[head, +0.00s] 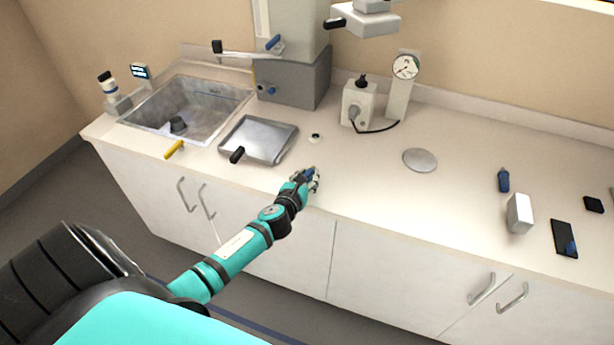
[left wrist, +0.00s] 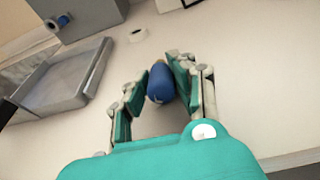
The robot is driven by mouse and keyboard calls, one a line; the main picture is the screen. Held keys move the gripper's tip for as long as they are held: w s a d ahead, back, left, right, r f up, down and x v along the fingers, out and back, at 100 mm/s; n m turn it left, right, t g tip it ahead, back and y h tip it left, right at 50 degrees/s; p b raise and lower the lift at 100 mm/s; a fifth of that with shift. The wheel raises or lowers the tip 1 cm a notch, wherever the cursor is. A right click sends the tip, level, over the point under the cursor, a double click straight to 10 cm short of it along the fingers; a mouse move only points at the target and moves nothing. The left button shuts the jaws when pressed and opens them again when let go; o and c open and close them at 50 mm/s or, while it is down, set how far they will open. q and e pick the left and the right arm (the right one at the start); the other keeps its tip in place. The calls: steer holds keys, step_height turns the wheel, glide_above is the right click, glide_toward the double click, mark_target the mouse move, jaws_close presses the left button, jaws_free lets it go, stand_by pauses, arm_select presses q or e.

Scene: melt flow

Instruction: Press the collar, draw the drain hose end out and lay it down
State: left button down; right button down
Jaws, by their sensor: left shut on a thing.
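My left gripper (head: 313,177) is over the front edge of the worktop, near the middle of the head view. In the left wrist view its fingers (left wrist: 160,80) are closed around a blue piece with a brass-coloured tip (left wrist: 160,84); I cannot tell whether this is the drain hose end. A blue fitting (head: 268,90) sticks out low on the grey base of the machine (head: 300,80), and it also shows in the left wrist view (left wrist: 63,20). I cannot make out a separate collar or a hose at it. My right gripper is not in view.
A metal tray (head: 262,152) and a sink (head: 215,97) lie left of the gripper. A small white ring (head: 315,137) lies behind it. A round metal disc (head: 420,160), a blue-handled tool (head: 503,180) and a white block (head: 519,214) are to the right. Worktop between is clear.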

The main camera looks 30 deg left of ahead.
arm_select(q)
steer(key=c, duration=1)
jaws_free()
steer(key=v, duration=1.2)
steer(key=s+d+f+n+g+h, duration=0.1)
steer(key=s+f+n+g, duration=0.45)
steer(key=f, duration=0.85)
steer(key=s+d+f+n+g, duration=0.1)
steer(key=s+f+n+g, duration=0.1)
steer(key=s+f+n, duration=0.95)
steer(key=s+d+f+n+g+h, duration=0.1)
steer(key=s+d+f+n+g, duration=0.1)
steer(key=s+f, duration=0.4)
steer(key=s+d+f+n+g, duration=0.2)
steer(key=s+d+f+n, duration=0.2)
steer(key=s, duration=0.5)
steer(key=s+d+f+n+g+h, duration=0.1)
steer(key=s+d+f+n+g, duration=0.1)
steer(key=s+f+n, duration=0.5)
steer(key=shift+s+d+f+n+h+b, duration=0.15)
steer(key=shift+d+f+b, duration=0.1)
steer(key=shift+f, duration=0.2)
steer(key=shift+s+d+f+n+h+b, duration=0.15)
steer(key=shift+d+f, duration=0.1)
steer(key=shift+f, duration=0.25)
